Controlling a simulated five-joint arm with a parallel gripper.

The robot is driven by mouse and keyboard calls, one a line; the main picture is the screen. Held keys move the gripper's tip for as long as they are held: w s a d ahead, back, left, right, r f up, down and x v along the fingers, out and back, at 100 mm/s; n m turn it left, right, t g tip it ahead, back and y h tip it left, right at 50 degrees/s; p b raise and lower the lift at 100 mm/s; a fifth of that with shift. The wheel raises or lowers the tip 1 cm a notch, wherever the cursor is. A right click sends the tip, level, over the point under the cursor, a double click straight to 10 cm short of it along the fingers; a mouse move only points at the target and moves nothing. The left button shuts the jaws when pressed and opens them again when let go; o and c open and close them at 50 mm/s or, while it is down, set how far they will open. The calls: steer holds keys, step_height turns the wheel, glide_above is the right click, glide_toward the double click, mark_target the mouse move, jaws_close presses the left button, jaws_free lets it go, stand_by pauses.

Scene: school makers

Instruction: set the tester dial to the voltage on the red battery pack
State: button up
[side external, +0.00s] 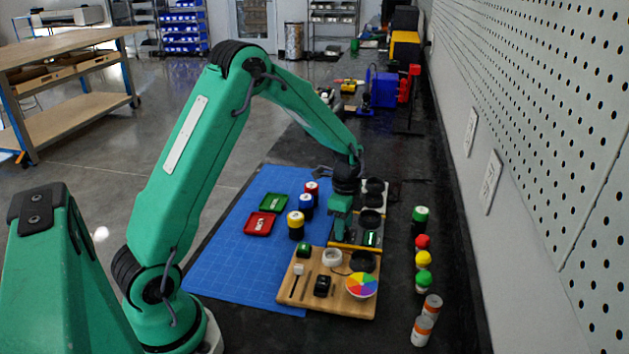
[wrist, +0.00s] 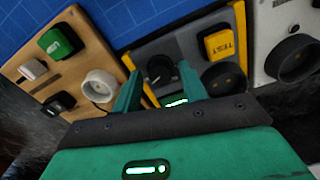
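The tester (wrist: 185,47) is a grey panel with yellow edges, and it lies under my gripper in the side external view. Its black dial (wrist: 160,70) shows between my fingertips in the wrist view; I cannot tell whether they touch it. My gripper (wrist: 158,76) is open, one green finger on each side of the dial. A lit green display (wrist: 176,101) sits below the dial, partly hidden by a finger. The red battery pack (side external: 311,188), a cylinder with a white top, stands on the blue mat (side external: 232,268). Its voltage and the dial's setting are not readable.
The tester also has a yellow TEST button (wrist: 219,44) and a black round socket (wrist: 224,79). Blue (side external: 306,206) and yellow (side external: 296,227) packs stand near the red one, beside red (side external: 259,223) and green (side external: 273,202) trays. A wooden board (side external: 350,303) holds several parts.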

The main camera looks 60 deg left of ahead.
steer(key=shift+r, duration=0.1)
stand_by(0.3)
step_height(320, 180, up, 7)
steer(key=shift+r, duration=0.25)
stand_by(0.4)
steer(key=s+d+r+n+t, duration=0.3)
steer(key=s+d+r+n, duration=0.25)
steer(key=s+r, duration=0.5)
steer(key=s+d+r+n+t, duration=0.1)
steer(key=s+n, duration=0.1)
steer(key=s, duration=0.2)
steer(key=s+d+r+n, duration=0.1)
steer(key=s+n, duration=0.1)
steer(key=s, duration=0.2)
steer(key=s+d+r+n+t, duration=0.1)
steer(key=s+d+n, duration=0.1)
steer(key=s, duration=0.2)
steer(key=shift+s+d+r+t, duration=0.1)
steer(key=shift+s+r+t, duration=0.1)
steer(key=shift+t, duration=0.1)
